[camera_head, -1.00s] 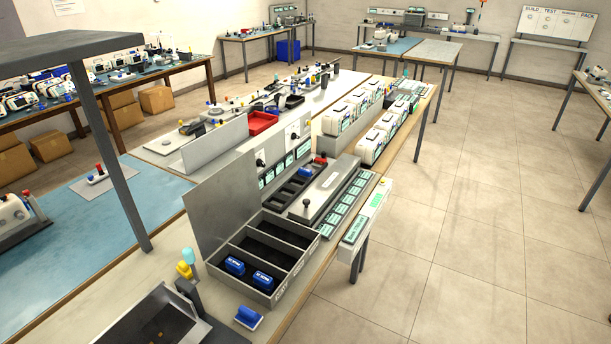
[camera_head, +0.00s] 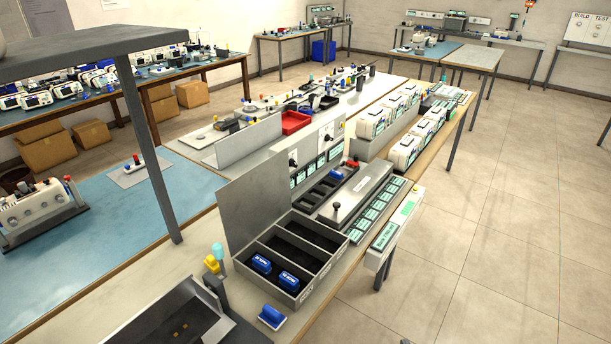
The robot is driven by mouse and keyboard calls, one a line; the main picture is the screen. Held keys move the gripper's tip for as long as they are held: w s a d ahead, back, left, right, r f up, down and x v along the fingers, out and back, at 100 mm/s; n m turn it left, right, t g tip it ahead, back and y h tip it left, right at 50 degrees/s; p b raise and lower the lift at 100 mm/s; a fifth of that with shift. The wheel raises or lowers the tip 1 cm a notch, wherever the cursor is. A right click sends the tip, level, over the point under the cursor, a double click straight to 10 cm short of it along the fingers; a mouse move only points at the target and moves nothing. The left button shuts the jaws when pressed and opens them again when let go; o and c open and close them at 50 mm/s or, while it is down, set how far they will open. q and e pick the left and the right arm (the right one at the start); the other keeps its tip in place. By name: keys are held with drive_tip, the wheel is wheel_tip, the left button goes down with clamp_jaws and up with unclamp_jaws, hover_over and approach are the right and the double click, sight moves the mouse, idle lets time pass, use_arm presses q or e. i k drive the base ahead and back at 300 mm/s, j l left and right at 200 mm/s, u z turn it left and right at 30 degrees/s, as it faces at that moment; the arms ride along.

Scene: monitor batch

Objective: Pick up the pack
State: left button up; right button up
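Two blue packs with white lettering lie in the front compartment of a grey sorting bin (camera_head: 318,283). One pack (camera_head: 261,263) is at the left and the other pack (camera_head: 289,280) is just right of it. A third blue item (camera_head: 271,317), with a pale base, sits on the bench in front of the bin; I cannot tell if it is a pack. The bin's other compartments look empty and dark. Neither of my grippers shows in this view.
A grey upright panel (camera_head: 244,210) stands behind the bin. A post with yellow and cyan parts (camera_head: 212,264) and a dark tray (camera_head: 174,322) are at the bin's left. A metal frame post (camera_head: 150,150) rises at left. The floor (camera_head: 480,260) at right is clear.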

sight(337, 174)
drive_tip(key=i+l+u, duration=0.25)
drive_tip(key=l+u, duration=0.25)
drive_tip(key=l, duration=0.25)
drive_tip(key=i+l+u, duration=0.25)
drive_tip(key=l, duration=0.15)
drive_tip(key=k, duration=0.05)
